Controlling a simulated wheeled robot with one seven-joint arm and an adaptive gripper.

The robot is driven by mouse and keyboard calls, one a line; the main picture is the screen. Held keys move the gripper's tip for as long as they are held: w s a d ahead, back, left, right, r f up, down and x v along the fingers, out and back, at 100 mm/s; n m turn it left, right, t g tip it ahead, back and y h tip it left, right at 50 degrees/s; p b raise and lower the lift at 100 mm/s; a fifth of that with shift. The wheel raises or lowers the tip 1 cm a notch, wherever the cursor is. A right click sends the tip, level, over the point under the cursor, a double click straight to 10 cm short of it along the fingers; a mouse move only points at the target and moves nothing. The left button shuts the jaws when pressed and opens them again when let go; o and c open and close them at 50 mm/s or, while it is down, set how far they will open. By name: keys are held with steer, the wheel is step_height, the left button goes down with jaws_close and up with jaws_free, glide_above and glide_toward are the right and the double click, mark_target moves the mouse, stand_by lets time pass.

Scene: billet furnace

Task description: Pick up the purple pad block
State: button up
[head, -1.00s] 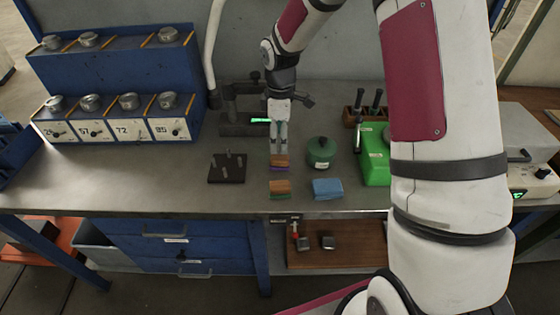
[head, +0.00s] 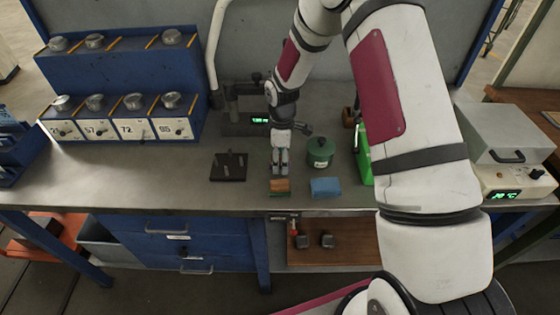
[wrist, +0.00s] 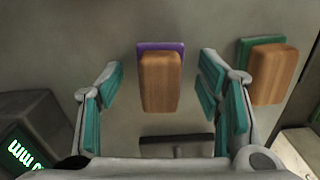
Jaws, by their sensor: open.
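The purple pad block (wrist: 160,82) has a wooden top on a purple base. In the wrist view it lies between the two teal-padded fingers of my gripper (wrist: 161,72), with a gap on each side. My gripper is open and empty. In the head view, my gripper (head: 280,172) is low over the bench and hides the purple pad block. A similar wooden-topped block with a green base (head: 279,187) lies just in front of it. That green-based block (wrist: 275,75) is outside the right-hand finger in the wrist view.
A blue block (head: 325,187) and a round green container (head: 320,152) are to the right of my gripper. A dark pegged plate (head: 228,167) is to the left. A stand with a lit green display (head: 260,120) is behind. Bare bench (head: 140,180) lies further left.

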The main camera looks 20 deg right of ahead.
steer(key=c, duration=1.2)
steer(key=shift+c, duration=0.2)
steer(key=shift+r, duration=0.1)
step_height(320, 180, up, 10)
steer(key=shift+f+b, duration=0.1)
steer(key=shift+b, duration=0.55)
